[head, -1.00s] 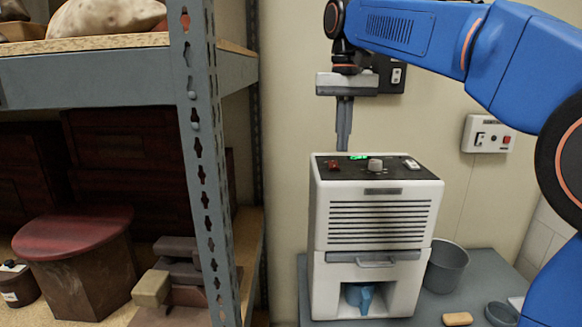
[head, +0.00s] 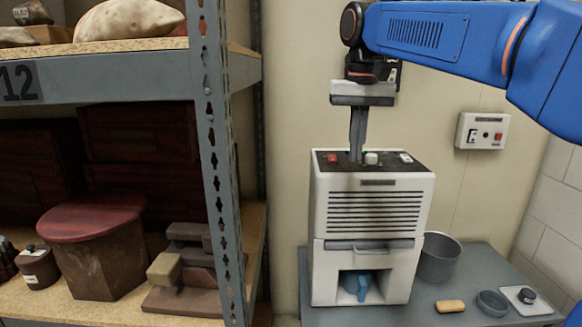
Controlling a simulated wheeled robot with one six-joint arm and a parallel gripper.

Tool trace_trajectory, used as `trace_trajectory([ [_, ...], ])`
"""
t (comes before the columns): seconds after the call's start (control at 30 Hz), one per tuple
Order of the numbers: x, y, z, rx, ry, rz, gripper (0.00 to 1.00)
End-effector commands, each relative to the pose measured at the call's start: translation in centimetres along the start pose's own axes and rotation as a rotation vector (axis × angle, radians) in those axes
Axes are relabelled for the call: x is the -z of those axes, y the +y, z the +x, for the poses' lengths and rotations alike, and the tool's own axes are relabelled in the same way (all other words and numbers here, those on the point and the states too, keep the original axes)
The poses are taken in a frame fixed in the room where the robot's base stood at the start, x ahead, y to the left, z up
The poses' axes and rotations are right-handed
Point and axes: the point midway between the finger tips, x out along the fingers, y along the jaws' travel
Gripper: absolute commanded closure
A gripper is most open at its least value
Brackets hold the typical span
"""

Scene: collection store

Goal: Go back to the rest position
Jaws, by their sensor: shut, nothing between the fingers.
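My gripper (head: 356,158) hangs from my blue arm and points straight down, its fingers together and empty. Its fingertips are over the dark top panel of a white machine (head: 368,237), between a red switch (head: 332,158) and a light knob (head: 371,158). I cannot tell whether the fingertips touch the panel. A blue jug (head: 358,286) sits in the recess at the bottom of the machine.
The machine stands on a grey table (head: 440,318) with a grey bucket (head: 438,258), a tan block (head: 450,306), a small dish (head: 492,303) and a white plate with a knob (head: 526,300). A metal shelf post (head: 218,160) stands left. A wall box (head: 482,132) hangs right.

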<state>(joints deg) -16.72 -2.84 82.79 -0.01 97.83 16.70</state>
Motion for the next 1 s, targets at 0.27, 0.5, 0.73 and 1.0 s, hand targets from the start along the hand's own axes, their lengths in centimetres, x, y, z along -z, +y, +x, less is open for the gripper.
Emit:
trace_trajectory([
  [0.27, -3.1, 2.8, 2.0, 0.010, 0.046, 0.002, 1.00],
  [0.5, -7.9, 6.2, 5.7, 0.019, 0.113, 0.002, 1.00],
  [0.73, -12.7, 9.1, 10.3, 0.021, 0.180, 0.001, 1.00],
  [1.0, -18.6, 11.8, 16.7, 0.015, 0.259, 0.000, 1.00],
])
